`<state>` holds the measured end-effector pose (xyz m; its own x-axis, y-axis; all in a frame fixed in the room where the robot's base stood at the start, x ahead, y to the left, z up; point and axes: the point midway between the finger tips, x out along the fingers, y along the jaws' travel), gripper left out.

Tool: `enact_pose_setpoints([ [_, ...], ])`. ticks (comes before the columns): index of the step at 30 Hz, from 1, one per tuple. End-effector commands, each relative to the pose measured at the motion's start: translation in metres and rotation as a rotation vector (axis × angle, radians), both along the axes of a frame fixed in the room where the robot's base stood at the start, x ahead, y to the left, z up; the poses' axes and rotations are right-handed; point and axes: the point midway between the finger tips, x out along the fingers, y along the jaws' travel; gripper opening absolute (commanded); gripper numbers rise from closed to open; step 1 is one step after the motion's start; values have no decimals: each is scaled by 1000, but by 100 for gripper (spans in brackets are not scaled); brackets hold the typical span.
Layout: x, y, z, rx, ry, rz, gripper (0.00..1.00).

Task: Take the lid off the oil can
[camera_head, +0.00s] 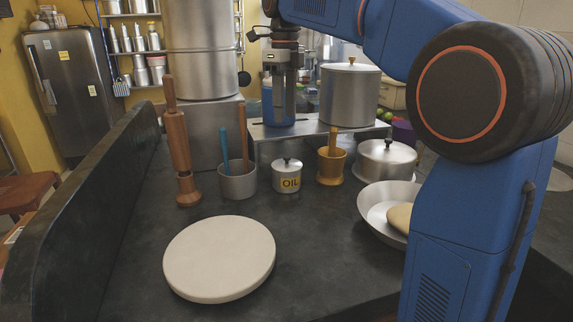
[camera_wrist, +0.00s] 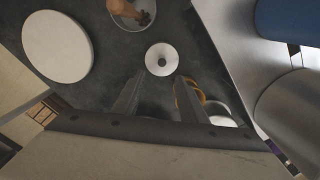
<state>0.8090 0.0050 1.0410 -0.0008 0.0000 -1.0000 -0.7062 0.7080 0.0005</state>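A brass mortar (camera_head: 331,168) with a pestle stands close right of the can. A steel pot with tools (camera_head: 238,183) stands on the left. A lidded pot (camera_head: 385,162) and a bowl with dough (camera_head: 375,208) lie further right. A round pale board (camera_head: 220,255) lies in front.

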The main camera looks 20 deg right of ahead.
Motion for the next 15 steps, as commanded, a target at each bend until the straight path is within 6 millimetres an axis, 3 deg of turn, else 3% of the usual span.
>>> enact_pose_setpoints([
  [9, 0, 0, -55, 0, 1, 1, 38],
  [15, 0, -1, -70, 0, 0, 1, 38],
])
